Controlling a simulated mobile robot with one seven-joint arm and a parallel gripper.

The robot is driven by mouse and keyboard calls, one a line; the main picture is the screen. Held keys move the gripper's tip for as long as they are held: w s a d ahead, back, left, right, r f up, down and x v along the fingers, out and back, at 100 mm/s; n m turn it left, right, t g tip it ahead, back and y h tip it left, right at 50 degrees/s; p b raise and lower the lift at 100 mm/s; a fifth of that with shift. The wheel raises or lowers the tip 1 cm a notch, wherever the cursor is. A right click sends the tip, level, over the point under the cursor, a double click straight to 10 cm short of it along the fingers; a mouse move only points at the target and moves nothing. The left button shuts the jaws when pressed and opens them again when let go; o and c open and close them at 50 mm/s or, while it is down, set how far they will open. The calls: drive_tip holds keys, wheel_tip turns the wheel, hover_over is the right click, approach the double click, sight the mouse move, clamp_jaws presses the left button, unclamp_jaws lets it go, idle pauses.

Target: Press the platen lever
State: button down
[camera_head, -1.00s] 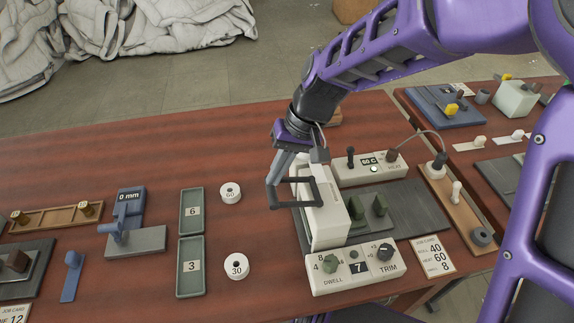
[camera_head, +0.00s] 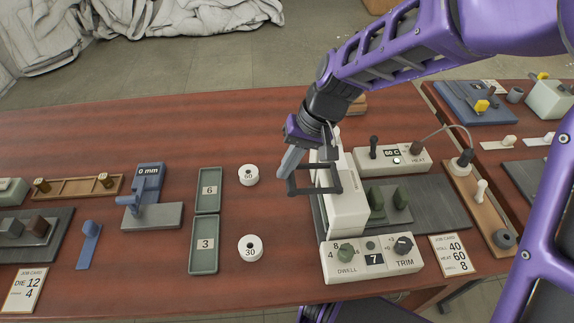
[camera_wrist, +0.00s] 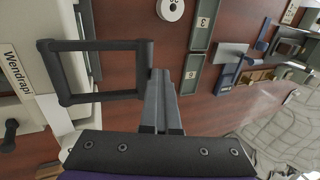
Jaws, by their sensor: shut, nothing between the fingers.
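The platen lever (camera_head: 316,192) is a dark grey rectangular loop on the left side of the white press (camera_head: 346,205). It also shows at the left in the wrist view (camera_wrist: 100,98), beside the press body (camera_wrist: 40,75). My gripper (camera_head: 282,178) is shut and empty, its grey fingers pointing down at the loop's outer left end. In the wrist view my fingertips (camera_wrist: 160,73) lie right beside the loop's outer bar. I cannot tell whether they touch it. My wrist hides the upper rear of the press.
The control box (camera_head: 372,259) with dials stands in front of the press; the heat box (camera_head: 392,159) is behind it. White rolls marked 60 (camera_head: 248,175) and 30 (camera_head: 250,248) and green trays (camera_head: 204,262) lie to the left. The rear left table is clear.

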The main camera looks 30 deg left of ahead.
drive_tip(key=shift+r+p, duration=0.45)
wheel_tip(320, 180, up, 13)
drive_tip(key=a+p, duration=0.1)
drive_tip(key=p, duration=0.2)
drive_tip(key=shift+s+a, duration=0.15)
drive_tip(key=shift+s, duration=0.3)
